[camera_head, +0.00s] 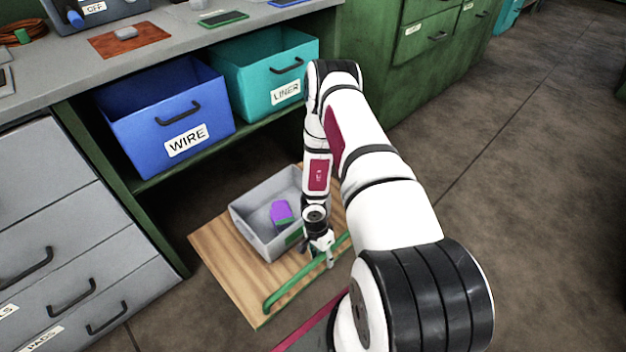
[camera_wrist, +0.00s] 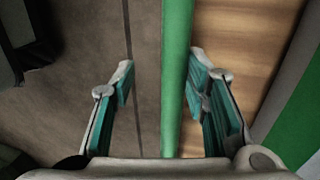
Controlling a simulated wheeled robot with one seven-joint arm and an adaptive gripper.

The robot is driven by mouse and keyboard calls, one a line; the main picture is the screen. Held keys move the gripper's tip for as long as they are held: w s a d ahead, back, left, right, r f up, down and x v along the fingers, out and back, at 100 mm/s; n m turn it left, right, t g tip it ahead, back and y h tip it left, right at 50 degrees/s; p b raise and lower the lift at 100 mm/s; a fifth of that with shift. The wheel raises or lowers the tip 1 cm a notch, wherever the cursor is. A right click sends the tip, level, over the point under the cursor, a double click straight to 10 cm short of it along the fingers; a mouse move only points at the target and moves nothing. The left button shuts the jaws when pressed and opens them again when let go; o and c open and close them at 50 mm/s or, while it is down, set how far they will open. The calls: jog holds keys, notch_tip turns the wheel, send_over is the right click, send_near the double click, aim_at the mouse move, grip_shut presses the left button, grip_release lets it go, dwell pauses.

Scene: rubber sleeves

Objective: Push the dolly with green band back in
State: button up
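The dolly (camera_head: 223,252) is a low wooden board standing out on the floor below the bench, with a green bar (camera_head: 290,284) along its front edge. A grey bin (camera_head: 250,231) with a green band on its front rides on it, with a purple item (camera_head: 281,213) inside. My gripper (camera_head: 326,262) is at the green bar, pointing down. In the wrist view my gripper (camera_wrist: 165,95) is open, with the green bar (camera_wrist: 177,50) running between its fingers, nearer the right finger. I cannot tell whether the right finger touches it.
A blue WIRE bin (camera_head: 150,120) and a teal LINER bin (camera_head: 250,85) sit on the shelf above the dolly. Grey drawers (camera_head: 60,240) stand to the left and green cabinets (camera_head: 425,50) at the back right. The floor (camera_head: 540,200) on the right is clear.

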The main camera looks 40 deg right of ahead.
jog(key=w+r+p, duration=0.3)
jog(key=r+p, duration=0.3)
jog(key=r, duration=0.8)
jog(key=w+d+r+n+t+h+p, duration=0.1)
jog(key=w+d+r+t, duration=0.2)
jog(key=w+r, duration=0.7)
jog(key=shift+w+d+r+n+p, duration=0.35)
jog(key=shift+d+r, duration=0.1)
jog(key=shift+r, duration=0.45)
